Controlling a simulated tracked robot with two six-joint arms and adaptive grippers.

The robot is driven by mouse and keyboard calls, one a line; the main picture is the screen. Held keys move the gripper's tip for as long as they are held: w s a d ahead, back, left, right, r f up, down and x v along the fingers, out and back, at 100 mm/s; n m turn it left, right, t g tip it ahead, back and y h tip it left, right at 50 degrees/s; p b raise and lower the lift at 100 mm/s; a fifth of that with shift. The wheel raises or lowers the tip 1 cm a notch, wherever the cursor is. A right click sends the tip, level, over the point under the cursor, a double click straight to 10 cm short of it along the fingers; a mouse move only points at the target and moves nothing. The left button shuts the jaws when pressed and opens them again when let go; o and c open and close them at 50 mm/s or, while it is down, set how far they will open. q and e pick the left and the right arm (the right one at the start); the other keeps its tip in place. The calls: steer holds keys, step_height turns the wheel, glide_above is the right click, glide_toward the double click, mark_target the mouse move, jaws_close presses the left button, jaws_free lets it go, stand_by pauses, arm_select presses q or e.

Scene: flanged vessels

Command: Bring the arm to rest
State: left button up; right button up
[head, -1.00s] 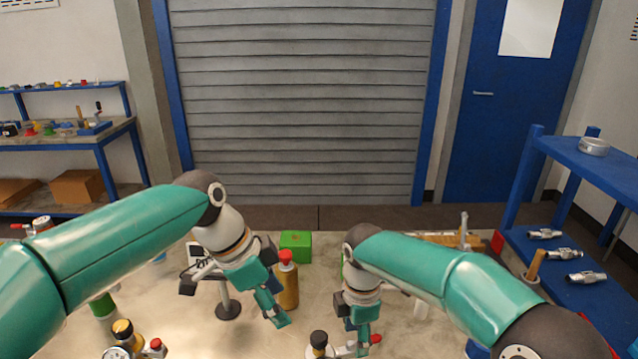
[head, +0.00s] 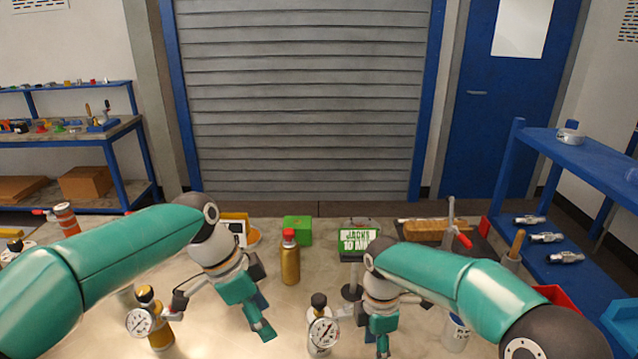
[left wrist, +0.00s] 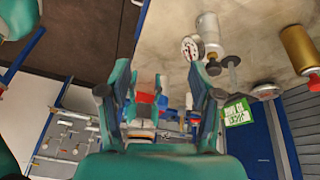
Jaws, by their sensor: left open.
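My left arm (head: 110,250) reaches in from the left over the table. Its gripper (head: 265,332) hangs tilted down, in front of the gold bottle (head: 290,265) with a red cap. In the left wrist view, the two fingers of the left gripper (left wrist: 165,88) stand apart with nothing held between them. My right arm (head: 460,285) comes in from the right. Its gripper (head: 383,345) points down near a flanged vessel with a gauge (head: 322,335); whether its fingers are open cannot be seen.
A gold vessel with a gauge (head: 158,333) stands left of the left gripper. A green box (head: 297,230), a green sign (head: 357,240) and a wooden tray (head: 425,230) are at the table's back. A blue shelf (head: 590,165) stands right.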

arm_select(q)
steer(key=s+a+f+n+g, duration=0.2)
steer(key=s+f, duration=0.2)
steer(key=f, duration=0.7)
steer(key=s+a+f+n+g, duration=0.15)
steer(key=s+f, duration=0.35)
steer(key=f, duration=0.6)
arm_select(e)
steer(key=s+d+f+m+g+y, duration=0.1)
steer(key=s+d+f+m+g, duration=0.3)
steer(key=s+f, duration=0.95)
arm_select(q)
steer(key=s+d+f+n, duration=0.2)
steer(key=s+f+n, duration=0.7)
steer(key=s+f, duration=0.65)
steer(key=w+n+t, duration=0.3)
steer(key=n+t, duration=0.1)
steer(key=shift+a+r, duration=0.4)
arm_select(e)
steer(key=s+a+f+m+t+y, duration=0.1)
steer(key=s+f+m+t, duration=0.1)
steer(key=s+f+m, duration=0.3)
steer(key=s+a+f+m+t+y, duration=0.2)
steer(key=s+f+m, duration=0.3)
steer(key=m, duration=0.8)
steer(key=shift+s+f+t, duration=0.15)
steer(key=shift+f+t, duration=0.25)
steer(key=shift+t, duration=0.3)
